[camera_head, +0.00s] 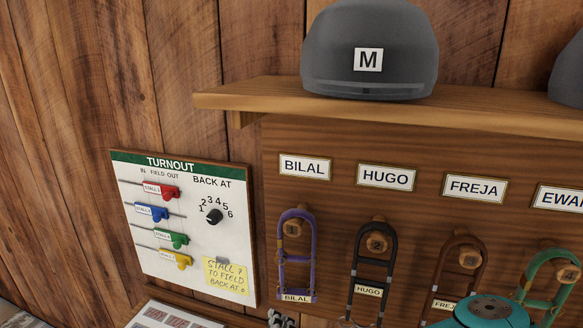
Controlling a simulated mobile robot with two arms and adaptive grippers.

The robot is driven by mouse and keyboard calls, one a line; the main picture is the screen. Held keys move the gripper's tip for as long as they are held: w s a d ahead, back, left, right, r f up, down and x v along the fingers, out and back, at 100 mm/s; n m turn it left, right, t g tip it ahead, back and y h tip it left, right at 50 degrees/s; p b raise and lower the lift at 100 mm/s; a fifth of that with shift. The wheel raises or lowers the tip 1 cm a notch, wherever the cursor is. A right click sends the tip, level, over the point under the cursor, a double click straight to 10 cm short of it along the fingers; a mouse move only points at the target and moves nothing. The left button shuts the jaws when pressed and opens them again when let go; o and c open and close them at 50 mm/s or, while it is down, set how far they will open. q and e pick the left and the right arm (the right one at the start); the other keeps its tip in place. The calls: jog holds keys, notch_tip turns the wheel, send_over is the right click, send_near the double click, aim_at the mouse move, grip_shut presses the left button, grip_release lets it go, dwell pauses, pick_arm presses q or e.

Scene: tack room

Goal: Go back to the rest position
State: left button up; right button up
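Neither of my grippers is in view, so I cannot see what they hold or whether they are open. A teal rounded part at the bottom right, which looks like one of my arm joints, hides the lower part of the halters there. The task names no object of its own.
A wooden shelf (240,96) holds a grey helmet (366,40) marked M. Below it, halters including a purple one (283,255) hang on pegs under name plates. A white TURNOUT board (188,235) with coloured sliders and a black knob (215,216) is at left.

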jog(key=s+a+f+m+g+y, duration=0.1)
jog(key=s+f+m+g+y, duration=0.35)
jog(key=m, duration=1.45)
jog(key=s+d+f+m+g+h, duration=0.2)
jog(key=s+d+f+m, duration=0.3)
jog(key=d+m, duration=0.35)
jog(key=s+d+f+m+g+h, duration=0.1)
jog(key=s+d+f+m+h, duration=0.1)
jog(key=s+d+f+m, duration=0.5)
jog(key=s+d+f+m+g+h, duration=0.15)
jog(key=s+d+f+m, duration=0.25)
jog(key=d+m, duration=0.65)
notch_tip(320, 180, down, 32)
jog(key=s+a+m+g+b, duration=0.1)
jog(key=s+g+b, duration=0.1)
jog(key=b, duration=0.2)
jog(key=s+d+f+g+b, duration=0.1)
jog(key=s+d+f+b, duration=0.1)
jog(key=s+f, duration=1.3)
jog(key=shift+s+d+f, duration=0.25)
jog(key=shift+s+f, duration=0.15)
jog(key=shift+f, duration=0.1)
